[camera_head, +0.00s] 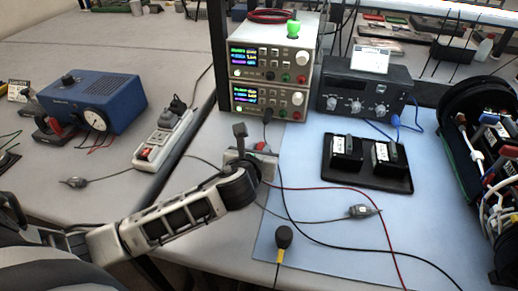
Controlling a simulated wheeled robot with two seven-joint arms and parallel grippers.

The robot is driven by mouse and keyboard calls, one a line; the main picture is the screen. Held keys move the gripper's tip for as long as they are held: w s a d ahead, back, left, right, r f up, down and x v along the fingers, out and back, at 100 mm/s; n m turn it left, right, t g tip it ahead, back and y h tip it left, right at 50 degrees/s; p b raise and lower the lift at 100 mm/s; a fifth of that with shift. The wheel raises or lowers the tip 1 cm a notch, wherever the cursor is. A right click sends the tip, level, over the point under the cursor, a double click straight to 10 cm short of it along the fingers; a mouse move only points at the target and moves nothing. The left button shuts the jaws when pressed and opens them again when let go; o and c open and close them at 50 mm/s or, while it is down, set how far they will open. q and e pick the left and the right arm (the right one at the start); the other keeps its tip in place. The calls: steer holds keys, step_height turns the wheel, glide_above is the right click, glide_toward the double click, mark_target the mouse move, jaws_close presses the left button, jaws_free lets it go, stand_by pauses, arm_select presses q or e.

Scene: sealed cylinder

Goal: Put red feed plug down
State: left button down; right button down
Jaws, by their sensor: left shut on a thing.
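My left arm comes in from the lower left. Its gripper (252,155) is over the left edge of the blue mat, in front of the stacked power supplies, and is shut on the red feed plug (262,146). Only a small red part of the plug shows at the fingers; the rest is hidden by the gripper. A red cable (325,190) runs from near the gripper to the right and down across the mat. I cannot tell whether the plug touches anything below it. My right gripper is out of view.
Two stacked power supplies (268,65) and a dark instrument (364,95) stand behind. A black tray (367,183) with two modules lies on the blue mat (440,235). A yellow-black plug (283,238) lies in front. An open black cylinder (459,160) stands right. A power strip (163,138) lies left.

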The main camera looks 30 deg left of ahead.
arm_select(q)
steer(key=shift+f, duration=0.6)
steer(key=c, duration=1.3)
jaws_free()
steer(key=shift+r, duration=0.3)
steer(key=v, duration=1.2)
steer(key=shift+r, duration=0.3)
